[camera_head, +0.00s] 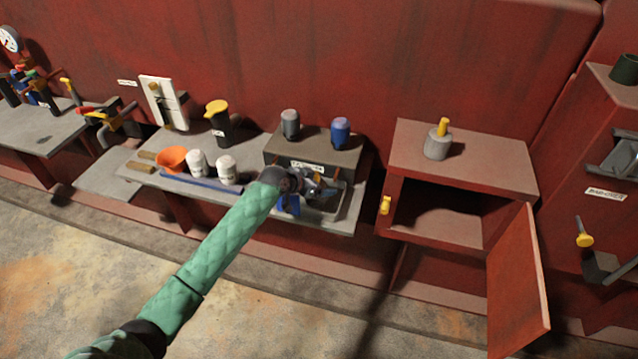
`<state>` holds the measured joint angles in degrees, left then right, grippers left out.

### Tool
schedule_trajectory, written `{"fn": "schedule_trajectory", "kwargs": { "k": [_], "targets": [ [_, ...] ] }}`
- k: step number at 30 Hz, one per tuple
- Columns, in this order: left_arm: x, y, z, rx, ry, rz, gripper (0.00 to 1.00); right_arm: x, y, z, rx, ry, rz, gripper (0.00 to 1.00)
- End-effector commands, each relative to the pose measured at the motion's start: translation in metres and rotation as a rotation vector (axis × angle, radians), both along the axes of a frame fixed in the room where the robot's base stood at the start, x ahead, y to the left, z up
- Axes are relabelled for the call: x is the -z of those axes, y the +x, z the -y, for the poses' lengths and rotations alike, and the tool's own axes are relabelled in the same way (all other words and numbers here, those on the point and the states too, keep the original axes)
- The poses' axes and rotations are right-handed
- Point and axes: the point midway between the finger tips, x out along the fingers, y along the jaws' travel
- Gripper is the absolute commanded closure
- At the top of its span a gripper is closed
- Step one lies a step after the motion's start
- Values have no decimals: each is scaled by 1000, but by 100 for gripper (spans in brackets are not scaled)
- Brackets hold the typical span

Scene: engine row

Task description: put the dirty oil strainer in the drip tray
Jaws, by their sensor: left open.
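My left gripper (318,187) is open above a shallow grey metal tray (346,207) at the bench's right front, which looks like the drip tray. The gripper and wrist hide part of the tray. A blue piece (290,206) shows just below the gripper; I cannot tell whether it lies in the tray or what it is. A grey-topped cylinder (290,124) and a blue-topped cylinder (340,132) stand upright on a labelled dark box (318,150) behind the gripper. I cannot tell which thing is the dirty oil strainer. My right gripper is not in view.
On the bench left of my arm are an orange funnel (172,159), two white containers (197,163), a blue bar (200,183) and a yellow-topped dark can (219,122). A red cabinet (465,160) stands right, its door (517,285) open. A grey, yellow-handled piece (437,144) sits on top.

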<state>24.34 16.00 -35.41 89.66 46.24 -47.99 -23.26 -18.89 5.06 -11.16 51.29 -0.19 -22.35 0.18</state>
Motion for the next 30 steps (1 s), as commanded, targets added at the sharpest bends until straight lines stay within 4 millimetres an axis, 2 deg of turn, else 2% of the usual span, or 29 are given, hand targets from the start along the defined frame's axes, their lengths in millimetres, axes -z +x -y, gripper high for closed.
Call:
{"fn": "schedule_trajectory", "kwargs": {
  "k": [2,6,10,15,21,30],
  "targets": [
    [-2,-4,-8,-1,2,1,13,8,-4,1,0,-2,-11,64],
    [-15,-17,-24,-1,3,3,13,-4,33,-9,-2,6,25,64],
    [-29,-31,-41,1,3,3,13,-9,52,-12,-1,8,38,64],
    [-47,-47,-60,1,3,2,13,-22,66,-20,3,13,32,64],
    [-61,-56,-73,-1,2,2,13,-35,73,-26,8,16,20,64],
    [-66,-60,-77,0,1,1,13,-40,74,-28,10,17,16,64]
  ]
}}
